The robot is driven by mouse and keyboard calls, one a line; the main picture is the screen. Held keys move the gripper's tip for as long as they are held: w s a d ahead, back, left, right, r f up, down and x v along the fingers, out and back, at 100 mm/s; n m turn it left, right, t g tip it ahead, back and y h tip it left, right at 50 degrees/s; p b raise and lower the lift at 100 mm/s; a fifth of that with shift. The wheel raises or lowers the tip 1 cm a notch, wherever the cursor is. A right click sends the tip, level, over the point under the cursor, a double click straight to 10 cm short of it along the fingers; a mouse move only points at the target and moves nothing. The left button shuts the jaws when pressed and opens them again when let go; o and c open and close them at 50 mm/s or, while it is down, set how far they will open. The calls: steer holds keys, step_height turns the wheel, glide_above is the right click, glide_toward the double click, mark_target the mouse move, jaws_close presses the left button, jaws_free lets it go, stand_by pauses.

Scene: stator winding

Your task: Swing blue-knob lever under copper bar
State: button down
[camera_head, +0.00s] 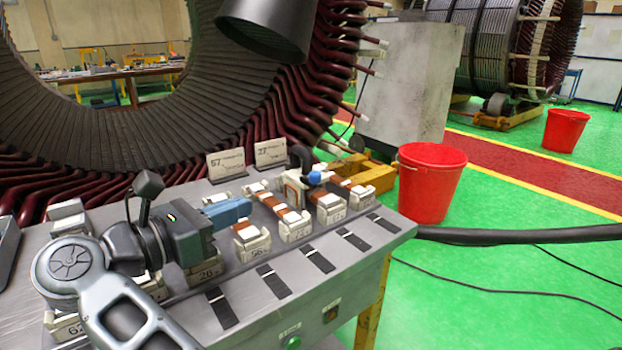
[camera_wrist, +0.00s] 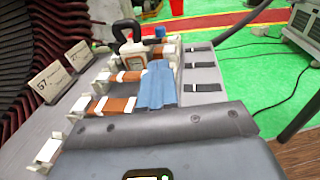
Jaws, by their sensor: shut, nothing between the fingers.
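The blue knob (camera_head: 314,178) belongs to a small white clamp (camera_head: 292,187) with a black curved handle (camera_head: 300,155), on the bench's right part. In the wrist view the blue knob (camera_wrist: 160,32) shows at the top, right of the black handle (camera_wrist: 128,30). The lever itself is mostly hidden. Copper bars (camera_head: 289,214) lie across pairs of white holders. A copper bar (camera_wrist: 122,104) also shows in the wrist view beside my fingers. My gripper (camera_head: 238,211) has blue fingers, shut and empty, left of the clamp and apart from it. They also show in the wrist view (camera_wrist: 157,75).
Number cards (camera_head: 227,163) stand behind the bars. A large stator (camera_head: 110,130) rises behind. A red bucket (camera_head: 428,185) stands on the floor to the right.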

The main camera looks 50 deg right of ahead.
mark_target(311, 178)
steer(key=d+p, duration=0.1)
steer(key=d, duration=0.3)
steer(key=s+d+p, duration=0.1)
steer(key=d, duration=0.4)
steer(key=d+p, duration=0.1)
steer(key=d, duration=0.4)
steer(key=shift+s+f, duration=0.25)
steer(key=shift+f, duration=0.1)
